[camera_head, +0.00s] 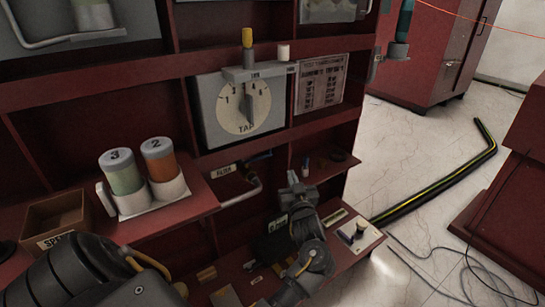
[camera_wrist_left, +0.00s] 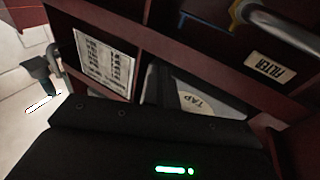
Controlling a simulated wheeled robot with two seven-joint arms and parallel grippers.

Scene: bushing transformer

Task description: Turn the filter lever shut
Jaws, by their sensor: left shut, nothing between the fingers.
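The filter lever (camera_head: 259,158) has a blue handle on a pale pipe, beside a FILTER label (camera_head: 223,171), in the shelf bay under the tap dial. The handle points right in the head view. In the left wrist view the lever (camera_wrist_left: 204,19) shows at the top, near the pipe and the FILTER label (camera_wrist_left: 270,67). My left gripper (camera_head: 298,178) is shut and empty, to the right of the lever and a little lower in the head view, apparently apart from it. Its fingertips are small there and not clear in the wrist view. My right gripper is not in view.
The tap dial box (camera_head: 243,107) sits above, with a notice plate (camera_head: 321,84) beside it. Canisters numbered 3 (camera_head: 122,172) and 2 (camera_head: 160,160) stand on the left shelf. An open box (camera_head: 56,217) is farther left. A black hose (camera_head: 440,180) lies on the floor.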

